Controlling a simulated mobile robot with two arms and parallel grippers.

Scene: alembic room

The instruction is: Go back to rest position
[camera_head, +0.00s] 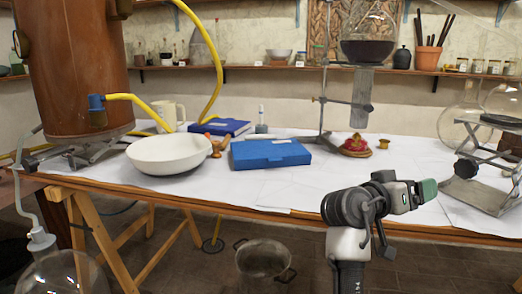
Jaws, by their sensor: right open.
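My right gripper (422,192) shows at the lower right of the head view, in front of the table's front edge. Its grey and black wrist comes up from the bottom of the picture, and the gripper points to the right, with a green patch near its tip. It is open and nothing shows in it. It appears apart from the things on the table. My left gripper and arm are not in view.
The white-covered table (258,188) holds a white bowl (168,155), a blue case (270,153), a red item on a dish (356,146) and a metal stand (480,195) with glassware. A copper vessel (75,65) stands left. A pot (263,260) sits on the floor.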

